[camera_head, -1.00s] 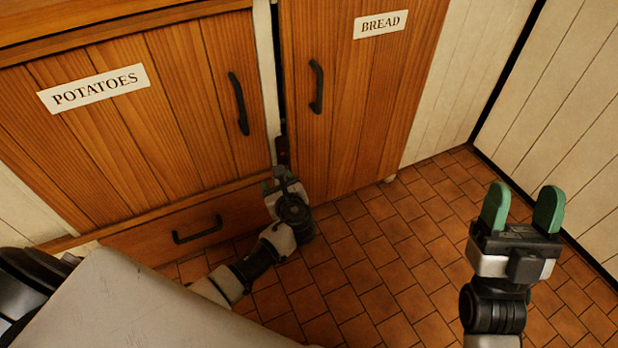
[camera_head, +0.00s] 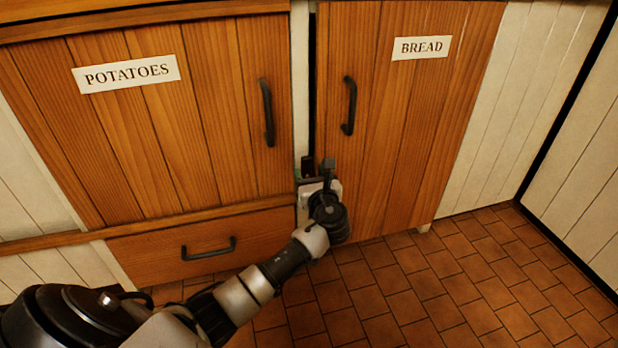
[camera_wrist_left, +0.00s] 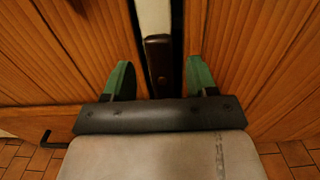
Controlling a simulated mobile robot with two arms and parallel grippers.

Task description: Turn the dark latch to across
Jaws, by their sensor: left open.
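The dark latch (camera_wrist_left: 158,62) is a dark brown bar with a small round spot near its top. It stands upright, lengthwise along the gap between the two wooden doors. In the head view only a small dark part of the latch (camera_head: 307,165) shows above my left gripper (camera_head: 316,186). In the wrist view my left gripper (camera_wrist_left: 159,78) is open, with one green fingertip on each side of the latch and visible room between. The latch's lower end is hidden behind the gripper body. My right gripper is not in view.
The POTATOES door (camera_head: 150,130) is on the left and the BREAD door (camera_head: 400,130) on the right, each with a black handle. A drawer (camera_head: 180,252) is below the POTATOES door. The tiled floor (camera_head: 440,290) at right is clear.

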